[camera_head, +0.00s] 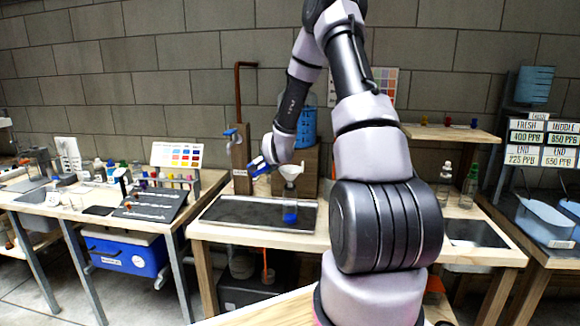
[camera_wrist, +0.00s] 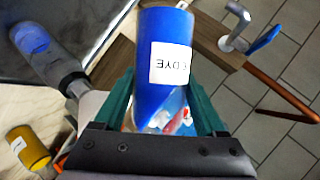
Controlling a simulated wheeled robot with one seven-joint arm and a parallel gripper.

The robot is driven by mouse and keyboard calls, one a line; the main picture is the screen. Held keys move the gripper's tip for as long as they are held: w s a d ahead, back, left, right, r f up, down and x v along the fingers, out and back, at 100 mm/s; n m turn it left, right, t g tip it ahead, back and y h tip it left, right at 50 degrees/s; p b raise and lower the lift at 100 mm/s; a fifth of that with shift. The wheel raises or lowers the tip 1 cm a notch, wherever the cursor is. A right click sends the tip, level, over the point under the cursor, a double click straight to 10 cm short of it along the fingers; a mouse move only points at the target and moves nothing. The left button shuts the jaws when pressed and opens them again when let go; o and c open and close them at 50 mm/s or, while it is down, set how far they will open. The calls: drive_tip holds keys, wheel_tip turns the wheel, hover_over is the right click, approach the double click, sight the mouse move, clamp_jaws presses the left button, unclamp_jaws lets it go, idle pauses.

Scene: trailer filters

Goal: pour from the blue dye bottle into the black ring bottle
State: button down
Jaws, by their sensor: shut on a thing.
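My gripper (camera_wrist: 160,110) is shut on the blue dye bottle (camera_wrist: 160,35), which carries a white label reading "DYE" upside down. In the head view my gripper (camera_head: 270,161) holds the bottle (camera_head: 259,166) tilted, a little left of a white funnel (camera_head: 291,171). Below the funnel, a clear vessel with blue at its bottom (camera_head: 290,216) stands on the dark tray. It also shows in the wrist view (camera_wrist: 30,40), left of the held bottle. I cannot make out a black ring on it, so I cannot tell whether it is the black ring bottle. No stream is visible.
The dark tray (camera_head: 232,211) lies on a wooden bench. A post with a blue-handled tap (camera_head: 232,133) stands just left of my gripper. A yellow container (camera_wrist: 28,147) shows in the wrist view. Capped bottles (camera_head: 468,187) stand right of my arm; the left bench is crowded.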

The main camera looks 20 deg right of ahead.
drive_tip(key=shift+a+m, duration=0.1)
drive_tip(key=shift+m, duration=0.2)
idle(0.9)
drive_tip(key=shift+w+a+r+m+t+y+p, duration=0.15)
drive_tip(key=shift+r+m+t+y+p, duration=0.15)
drive_tip(key=shift+r+m+y+p, duration=0.25)
drive_tip(key=shift+a+r+m+t+y+p, duration=0.15)
drive_tip(key=shift+r+m+t+y+p, duration=0.25)
drive_tip(key=shift+r, duration=0.3)
idle(2.9)
